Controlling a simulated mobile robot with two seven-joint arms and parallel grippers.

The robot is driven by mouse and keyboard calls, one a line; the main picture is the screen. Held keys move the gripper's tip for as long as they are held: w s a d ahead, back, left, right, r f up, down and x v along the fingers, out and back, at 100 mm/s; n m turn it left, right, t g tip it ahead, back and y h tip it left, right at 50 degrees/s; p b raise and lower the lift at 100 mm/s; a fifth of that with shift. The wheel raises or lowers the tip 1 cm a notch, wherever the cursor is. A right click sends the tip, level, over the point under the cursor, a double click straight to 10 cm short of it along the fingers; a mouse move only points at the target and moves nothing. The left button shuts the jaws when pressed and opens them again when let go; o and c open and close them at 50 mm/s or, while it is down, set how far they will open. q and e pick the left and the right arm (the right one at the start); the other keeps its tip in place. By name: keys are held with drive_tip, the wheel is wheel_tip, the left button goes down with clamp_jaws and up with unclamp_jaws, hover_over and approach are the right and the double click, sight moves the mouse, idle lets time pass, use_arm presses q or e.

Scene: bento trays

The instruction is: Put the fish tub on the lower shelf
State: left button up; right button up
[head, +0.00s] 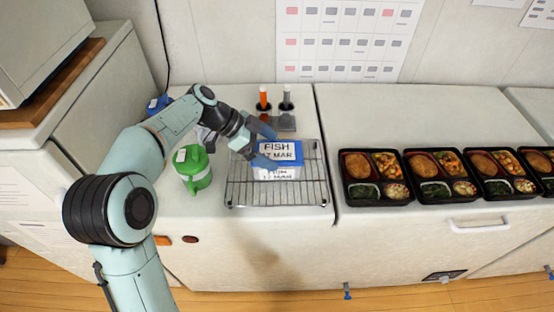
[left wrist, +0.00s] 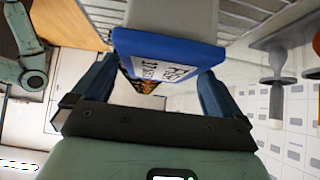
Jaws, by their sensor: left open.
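The fish tub (head: 283,151) is a white tub with a blue lid and a white label reading FISH and a MAR date. It sits on a wire rack (head: 236,199) on the white worktop. My right gripper is not in view. I cannot make out a lower shelf.
A green jug (head: 193,170) stands just left of the rack. Two probes with orange and grey handles (head: 264,100) stand in a holder behind it. Several filled bento trays (head: 349,199) line the counter at the right.

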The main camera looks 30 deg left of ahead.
sight(277, 151)
use_arm(q)
drive_tip(key=x, duration=0.5)
drive_tip(key=shift+w, duration=0.1)
drive_tip(key=shift+r, duration=0.1)
drive_tip(key=c, duration=0.9)
drive_tip(key=shift+r, duration=0.15)
